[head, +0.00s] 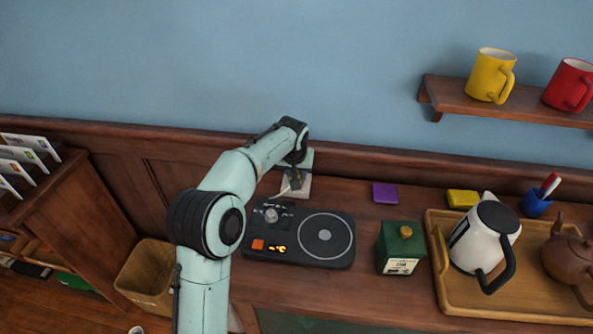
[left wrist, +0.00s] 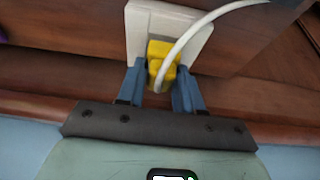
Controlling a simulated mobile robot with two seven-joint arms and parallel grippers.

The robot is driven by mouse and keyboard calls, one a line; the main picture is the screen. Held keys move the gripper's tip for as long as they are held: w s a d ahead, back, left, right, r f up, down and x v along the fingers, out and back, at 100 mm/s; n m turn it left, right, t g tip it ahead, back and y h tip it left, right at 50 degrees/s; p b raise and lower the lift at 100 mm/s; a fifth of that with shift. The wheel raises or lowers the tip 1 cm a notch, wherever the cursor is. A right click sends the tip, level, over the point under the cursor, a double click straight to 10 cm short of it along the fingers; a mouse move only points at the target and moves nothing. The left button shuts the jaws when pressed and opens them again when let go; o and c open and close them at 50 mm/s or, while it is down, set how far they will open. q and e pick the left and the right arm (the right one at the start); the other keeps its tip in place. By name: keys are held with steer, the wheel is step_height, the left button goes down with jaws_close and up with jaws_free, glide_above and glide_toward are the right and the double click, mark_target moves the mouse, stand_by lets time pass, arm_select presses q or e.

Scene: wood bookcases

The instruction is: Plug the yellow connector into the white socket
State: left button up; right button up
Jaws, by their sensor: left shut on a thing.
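The yellow connector (left wrist: 159,57) is between the two blue fingers of my left gripper (left wrist: 161,82), which is shut on it. A white cable (left wrist: 197,31) runs from the connector and curves to the upper right in the left wrist view. The white socket (left wrist: 138,24) is a pale block right beyond the connector, overlapped by it. I cannot tell whether the connector is touching the socket or inside it. In the head view my left gripper (head: 295,179) is over the white socket (head: 304,187) at the back of the counter, and the connector is hidden.
A black hotplate (head: 340,258) sits in front of the socket. To the right are a purple block (head: 384,192), a green canister (head: 401,249) and a wooden tray (head: 450,302) with a white kettle (head: 484,238). A wooden ledge (head: 370,164) runs along the wall behind.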

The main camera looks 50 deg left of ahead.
arm_select(q)
steer(key=shift+f+b, duration=0.45)
steer(key=shift+f, duration=0.2)
stand_by(0.4)
steer(key=shift+s+d+f, duration=0.15)
steer(key=shift+f, duration=0.4)
steer(key=o, duration=1.1)
steer(key=shift+c, duration=0.2)
steer(key=shift+s, duration=0.1)
steer(key=shift+r, duration=0.1)
steer(key=p+v, duration=0.1)
steer(key=v, duration=1.3)
steer(key=shift+w+r+p, duration=0.2)
steer(key=shift+w+p, duration=0.1)
steer(key=shift+w, duration=0.1)
steer(key=shift+d, duration=0.2)
